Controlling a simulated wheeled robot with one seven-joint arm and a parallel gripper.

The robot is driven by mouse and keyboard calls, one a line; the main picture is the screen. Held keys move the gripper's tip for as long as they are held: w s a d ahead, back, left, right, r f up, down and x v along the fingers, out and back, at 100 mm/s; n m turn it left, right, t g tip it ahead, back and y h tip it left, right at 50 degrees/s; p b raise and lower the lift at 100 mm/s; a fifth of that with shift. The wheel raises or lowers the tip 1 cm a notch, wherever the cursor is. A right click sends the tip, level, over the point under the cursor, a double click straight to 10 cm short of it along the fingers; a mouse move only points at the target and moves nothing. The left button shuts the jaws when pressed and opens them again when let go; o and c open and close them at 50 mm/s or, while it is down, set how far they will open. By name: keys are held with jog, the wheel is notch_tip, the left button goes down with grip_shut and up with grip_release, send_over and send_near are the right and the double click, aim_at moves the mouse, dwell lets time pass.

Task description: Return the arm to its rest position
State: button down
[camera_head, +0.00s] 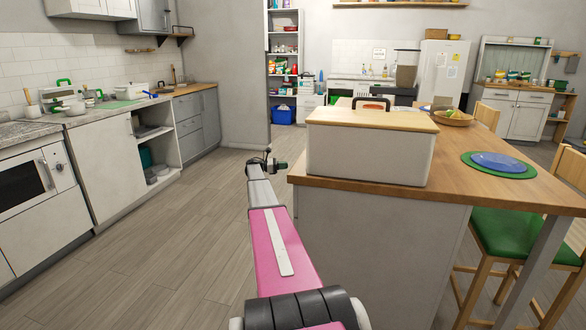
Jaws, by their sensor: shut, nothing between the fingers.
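My arm, pink and grey, reaches forward from the bottom middle of the head view. My gripper (270,163) is at its far end, small in the picture, over the open floor just left of the island. The sensor-read jaws are shut with nothing held; the fingers are too small to make out in detail. The gripper appears apart from the island's left edge.
The wooden-topped island (470,165) stands close on the right, bearing a white box with a wooden lid (368,150) and a blue plate (498,162). Counters (122,165) line the left. Clear wooden floor (165,240) lies between. A green-seated chair (512,235) is at right.

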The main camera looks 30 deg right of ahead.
jog(key=shift+w+a, duration=0.85)
jog(key=shift+w, duration=0.1)
jog(key=s+a+f+m+t+y, duration=0.2)
jog(key=s+a+f+y, duration=0.15)
jog(key=s+a, duration=0.55)
jog(key=s+a+f+m+t+y, duration=0.15)
jog(key=s+a+f, duration=0.35)
jog(key=a, duration=0.6)
jog(key=s+a+f+m+t+y, duration=0.2)
jog(key=s+a+f+y, duration=0.1)
jog(key=s+a, duration=0.7)
jog(key=s+a+m+t+y, duration=0.1)
jog(key=s+a+m+y, duration=0.2)
jog(key=s+a, duration=0.7)
jog(key=s+a+m+t+y, duration=0.2)
jog(key=s+a+m+y, duration=0.2)
jog(key=s+a, duration=0.7)
jog(key=a+f, duration=0.1)
jog(key=a, duration=0.4)
jog(key=shift+s+y, duration=0.3)
jog(key=shift+y, duration=0.1)
